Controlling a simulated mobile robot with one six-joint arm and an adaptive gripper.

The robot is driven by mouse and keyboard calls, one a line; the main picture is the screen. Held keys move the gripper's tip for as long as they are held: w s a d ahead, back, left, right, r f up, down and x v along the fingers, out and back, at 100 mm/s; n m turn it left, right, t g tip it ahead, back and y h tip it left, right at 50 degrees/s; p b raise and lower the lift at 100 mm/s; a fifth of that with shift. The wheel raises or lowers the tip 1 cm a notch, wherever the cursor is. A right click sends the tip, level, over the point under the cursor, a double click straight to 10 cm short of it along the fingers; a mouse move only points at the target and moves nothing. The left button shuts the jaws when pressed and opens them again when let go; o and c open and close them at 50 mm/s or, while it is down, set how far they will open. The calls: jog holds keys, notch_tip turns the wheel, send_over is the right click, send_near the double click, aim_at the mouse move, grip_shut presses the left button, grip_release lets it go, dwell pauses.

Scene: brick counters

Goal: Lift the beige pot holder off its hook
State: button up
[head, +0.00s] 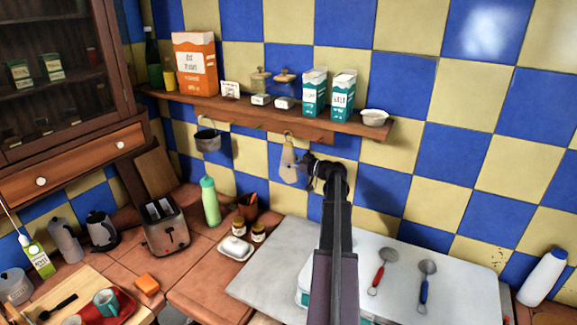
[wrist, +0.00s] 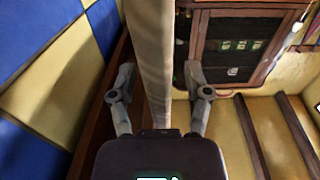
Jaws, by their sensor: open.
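The beige pot holder (head: 287,165) hangs against the checkered wall from a hook (head: 288,135) under the shelf. My gripper (head: 306,166) is at its right side, and the arm covers part of the wall there. In the wrist view the pot holder (wrist: 152,50) shows edge-on as a long beige strip. It lies between the two spread fingers of my gripper (wrist: 158,80), with a gap visible on the right side. The gripper is open. The wrist view does not show the hook clearly.
The wooden shelf (head: 230,111) above carries boxes, jars and a white bowl (head: 374,117). A dark pot (head: 207,140) hangs to the left. Below are a toaster (head: 165,226), a green bottle (head: 210,200) and utensils on a pale worktop (head: 455,285). The wall to the right is clear.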

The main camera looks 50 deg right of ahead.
grip_shut()
jog(key=shift+r, duration=0.15)
dwell(0.4)
jog(key=shift+r+p, duration=0.6)
jog(key=shift+p, duration=0.1)
jog(key=shift+a+r, duration=0.15)
jog(key=shift+r, duration=0.05)
jog(key=s+a, duration=0.2)
jog(key=a, duration=0.6)
jog(key=s+a, duration=0.3)
jog(key=a, duration=0.6)
jog(key=shift+f, duration=0.15)
